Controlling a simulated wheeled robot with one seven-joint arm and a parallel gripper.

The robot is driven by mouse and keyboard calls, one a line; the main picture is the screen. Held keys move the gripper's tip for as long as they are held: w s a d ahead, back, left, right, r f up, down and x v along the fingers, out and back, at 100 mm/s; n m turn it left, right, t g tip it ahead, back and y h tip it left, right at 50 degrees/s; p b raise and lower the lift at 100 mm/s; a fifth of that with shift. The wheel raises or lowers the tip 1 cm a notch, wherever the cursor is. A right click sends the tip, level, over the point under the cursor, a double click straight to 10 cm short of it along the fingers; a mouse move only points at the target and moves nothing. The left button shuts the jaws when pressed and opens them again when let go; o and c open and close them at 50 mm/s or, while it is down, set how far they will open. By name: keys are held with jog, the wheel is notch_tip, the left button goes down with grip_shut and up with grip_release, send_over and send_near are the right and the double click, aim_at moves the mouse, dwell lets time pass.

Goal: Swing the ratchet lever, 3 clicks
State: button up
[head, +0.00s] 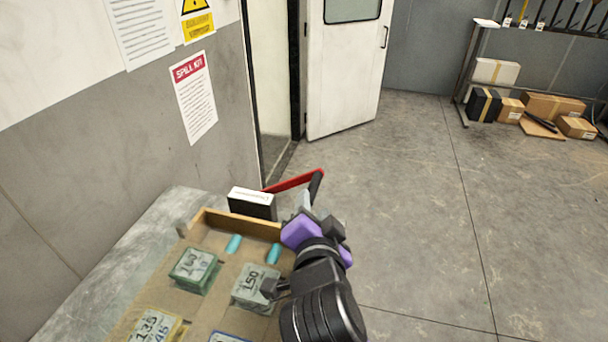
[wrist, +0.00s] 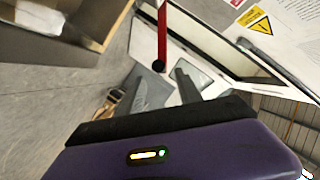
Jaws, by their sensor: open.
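The ratchet lever is a red bar (head: 292,182) with a black grip (head: 316,184) at its right end, beyond the wooden tray. My purple gripper (head: 310,205) is close to the black grip. In the wrist view the red bar (wrist: 162,35) ends in the round black grip (wrist: 159,66), just by the tips of my dark fingers (wrist: 168,70). The fingers are apart, with nothing clearly held between them. I cannot tell whether a finger touches the grip. The lever's pivot is hidden.
A wooden tray (head: 240,225) with several labelled stacks sits on a grey bench (head: 90,290). A black box with a white top (head: 252,203) stands at its far edge. A white door (head: 343,75) stands open behind. The floor on the right is clear up to boxes (head: 552,106).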

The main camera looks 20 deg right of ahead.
aim_at(311, 186)
jog(key=shift+w+d+f, duration=0.1)
jog(key=shift+w+d, duration=0.05)
jog(key=shift+w, duration=0.55)
jog(key=p+x, duration=0.1)
jog(key=x, duration=0.5)
jog(key=shift+w+d+f, duration=0.2)
jog(key=shift+w, duration=0.15)
jog(key=shift+c, duration=0.2)
grip_shut()
jog(key=shift+a, duration=0.1)
dwell(0.3)
